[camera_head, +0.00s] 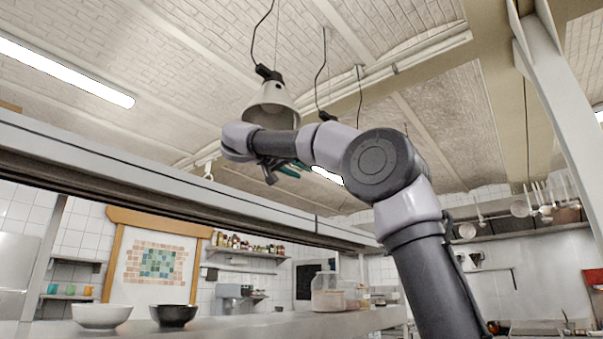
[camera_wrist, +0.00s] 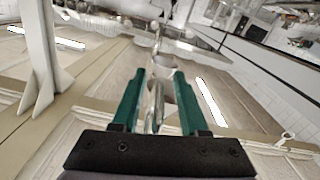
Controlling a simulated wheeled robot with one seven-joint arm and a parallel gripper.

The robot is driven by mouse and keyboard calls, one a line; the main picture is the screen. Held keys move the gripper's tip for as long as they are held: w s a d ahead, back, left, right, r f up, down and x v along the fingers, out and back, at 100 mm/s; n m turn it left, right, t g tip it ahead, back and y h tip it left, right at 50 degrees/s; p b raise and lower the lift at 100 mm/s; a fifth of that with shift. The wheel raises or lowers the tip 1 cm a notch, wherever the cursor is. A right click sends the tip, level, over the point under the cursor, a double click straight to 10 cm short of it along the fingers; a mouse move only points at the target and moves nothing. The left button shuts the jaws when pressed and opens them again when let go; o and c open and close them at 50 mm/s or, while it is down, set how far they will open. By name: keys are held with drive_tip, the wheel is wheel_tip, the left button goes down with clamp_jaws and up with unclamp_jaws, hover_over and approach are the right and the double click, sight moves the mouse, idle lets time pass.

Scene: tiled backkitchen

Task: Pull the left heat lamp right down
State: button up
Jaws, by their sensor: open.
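The left heat lamp (camera_head: 271,97) hangs from the ceiling on a dark cord in the head view, its pale bell-shaped shade above my wrist. My wrist covers part of the shade's lower edge. My gripper (camera_head: 286,170) has green fingers and shows just below the lamp, partly hidden by my arm. In the wrist view my gripper (camera_wrist: 160,78) is open, its two green fingers apart. A slim pale metal piece (camera_wrist: 155,105) shows between the fingers; I cannot tell whether it is touched or which lamp it belongs to.
More dark cords (camera_head: 322,65) hang right of the lamp, their lower ends behind my arm. A long metal shelf edge (camera_head: 180,185) runs below my gripper. A white bowl (camera_head: 101,315) and a black bowl (camera_head: 173,315) stand on the counter beneath.

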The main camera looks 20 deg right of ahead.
drive_tip(key=shift+w+d, duration=0.3)
drive_tip(key=shift+d, duration=0.15)
clamp_jaws()
idle(1.2)
